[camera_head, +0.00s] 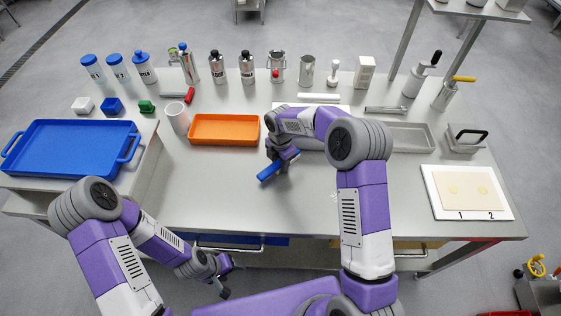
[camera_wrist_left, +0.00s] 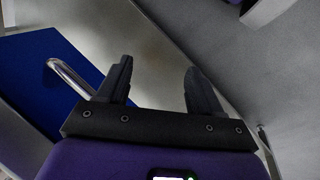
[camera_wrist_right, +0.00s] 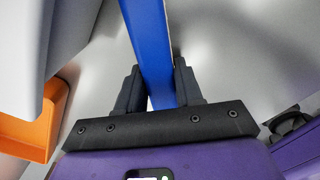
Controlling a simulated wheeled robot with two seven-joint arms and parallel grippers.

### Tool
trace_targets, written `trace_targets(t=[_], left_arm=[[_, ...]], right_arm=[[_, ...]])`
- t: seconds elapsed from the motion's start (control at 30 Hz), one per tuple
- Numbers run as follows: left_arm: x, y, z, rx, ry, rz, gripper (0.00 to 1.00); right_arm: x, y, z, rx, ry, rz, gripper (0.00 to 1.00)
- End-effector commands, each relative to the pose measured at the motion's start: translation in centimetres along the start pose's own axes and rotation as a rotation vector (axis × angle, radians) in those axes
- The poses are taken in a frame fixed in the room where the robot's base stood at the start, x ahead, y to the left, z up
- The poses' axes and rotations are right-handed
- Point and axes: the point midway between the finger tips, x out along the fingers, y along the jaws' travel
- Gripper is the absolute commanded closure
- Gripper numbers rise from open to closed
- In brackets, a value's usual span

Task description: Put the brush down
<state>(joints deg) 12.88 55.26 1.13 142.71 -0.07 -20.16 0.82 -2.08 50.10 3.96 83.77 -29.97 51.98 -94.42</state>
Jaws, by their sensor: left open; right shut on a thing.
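The brush is a blue, flat bar-like thing (camera_head: 270,171) at the middle of the table, right of the orange tray. My right gripper (camera_head: 284,168) is shut on it from above. In the right wrist view the blue brush (camera_wrist_right: 148,45) runs up from between the fingers (camera_wrist_right: 160,92); its underside is hidden, and I cannot tell whether it touches the table. My left gripper (camera_head: 226,274) is open and empty, low in front of the table's front edge. Its two spread fingers show in the left wrist view (camera_wrist_left: 158,85).
The orange tray (camera_head: 224,141) lies left of the right gripper, with a white cup (camera_head: 177,117) beside it. A blue tray (camera_head: 70,148) stands far left. A white board marked 1 and 2 (camera_head: 467,210) lies right. Bottles line the back. The table's front middle is clear.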

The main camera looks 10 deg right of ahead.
Motion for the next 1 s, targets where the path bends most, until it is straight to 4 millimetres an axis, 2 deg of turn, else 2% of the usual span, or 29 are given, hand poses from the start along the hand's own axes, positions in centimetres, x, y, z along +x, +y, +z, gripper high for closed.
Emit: trace_targets(t=[0.03,0.2,0.47,0.57,0.67,1.0], left_arm=[[0.1,0.0,0.0,0.0,0.0,0.0,0.34],[0.1,0.0,0.0,0.0,0.0,0.0,0.34],[0.0,0.0,0.0,0.0,0.0,0.0,0.34],[-0.2,0.1,0.0,0.0,0.0,0.0,0.34],[-0.5,0.2,0.0,0.0,0.0,0.0,0.34],[-2.0,0.8,0.1,0.0,0.0,0.0,0.34]], right_arm=[[0.2,0.0,0.0,0.0,0.0,-0.001,0.63],[0.1,0.0,0.0,0.0,0.0,-0.001,0.39],[0.1,0.0,0.0,0.0,0.0,0.0,0.39],[-0.6,0.0,0.0,0.001,0.0,0.001,0.39],[-2.0,0.1,0.0,0.001,-0.001,0.003,0.39],[-9.3,0.1,0.0,0.001,-0.001,0.003,0.39]])
